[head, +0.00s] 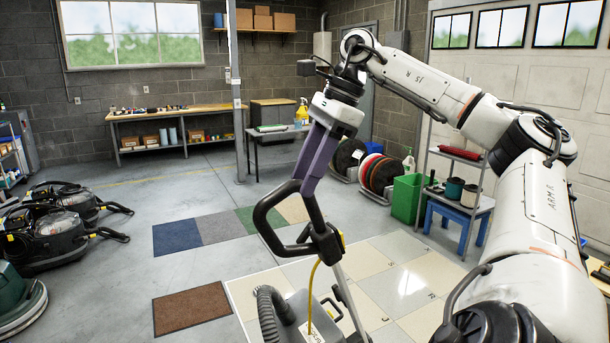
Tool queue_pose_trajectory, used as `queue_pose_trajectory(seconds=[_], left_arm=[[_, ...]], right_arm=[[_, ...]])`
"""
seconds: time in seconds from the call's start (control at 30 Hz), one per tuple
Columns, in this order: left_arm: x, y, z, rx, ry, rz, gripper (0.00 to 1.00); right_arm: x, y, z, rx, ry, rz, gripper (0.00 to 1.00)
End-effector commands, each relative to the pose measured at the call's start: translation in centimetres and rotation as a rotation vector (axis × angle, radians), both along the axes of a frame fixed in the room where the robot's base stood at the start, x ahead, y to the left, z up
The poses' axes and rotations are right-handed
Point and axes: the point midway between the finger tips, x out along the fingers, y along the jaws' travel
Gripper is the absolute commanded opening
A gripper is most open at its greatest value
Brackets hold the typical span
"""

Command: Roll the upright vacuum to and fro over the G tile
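My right gripper (307,185), with purple fingers, reaches down from the upper right and is shut on the black loop handle (264,212) of the upright vacuum. The vacuum's grey body (308,318) with its ribbed hose (268,312) stands at the bottom middle, cut off by the lower edge. Its stick is tilted, and a yellow cord hangs from the handle. The light tile floor panel (395,286) lies under and to the right of the vacuum. Small letters on some tiles are too faint to read surely, so I cannot tell which is G. My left gripper is not in view.
A brown mat (190,309) lies left of the tile panel, and a row of carpet samples (215,230) lies beyond it. Black floor machines (50,240) stand at far left.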

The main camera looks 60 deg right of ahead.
Motion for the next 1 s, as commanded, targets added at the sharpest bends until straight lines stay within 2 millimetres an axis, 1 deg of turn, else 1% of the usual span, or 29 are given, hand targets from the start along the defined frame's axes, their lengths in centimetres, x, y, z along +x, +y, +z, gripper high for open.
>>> queue_pose_trajectory(seconds=[0.27, 0.33, 0.4, 0.5, 0.6, 0.67, 0.77, 1.0], left_arm=[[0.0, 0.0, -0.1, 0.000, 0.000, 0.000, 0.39], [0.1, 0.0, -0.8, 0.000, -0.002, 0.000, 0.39], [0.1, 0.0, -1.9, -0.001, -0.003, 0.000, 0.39], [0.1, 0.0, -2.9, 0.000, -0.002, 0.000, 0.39], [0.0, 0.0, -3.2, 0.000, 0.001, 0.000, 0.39], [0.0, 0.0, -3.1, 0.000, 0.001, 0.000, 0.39], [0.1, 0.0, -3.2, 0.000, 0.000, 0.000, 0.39], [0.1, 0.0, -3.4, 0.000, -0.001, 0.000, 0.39]], right_arm=[[0.0, -0.1, -0.1, 0.000, 0.001, -0.001, 0.39], [-0.4, -0.6, -0.7, 0.001, 0.009, -0.006, 0.39], [-1.1, -1.7, -1.3, 0.003, 0.018, -0.010, 0.39], [-1.8, -2.8, -1.4, 0.001, 0.016, -0.009, 0.39], [-1.9, -3.1, -1.4, 0.001, 0.011, -0.002, 0.39], [-1.8, -2.9, -1.7, 0.003, 0.010, 0.002, 0.39], [-1.3, -2.6, -3.0, 0.004, 0.011, 0.003, 0.39], [0.2, -1.5, -7.1, 0.005, 0.010, 0.003, 0.39]])
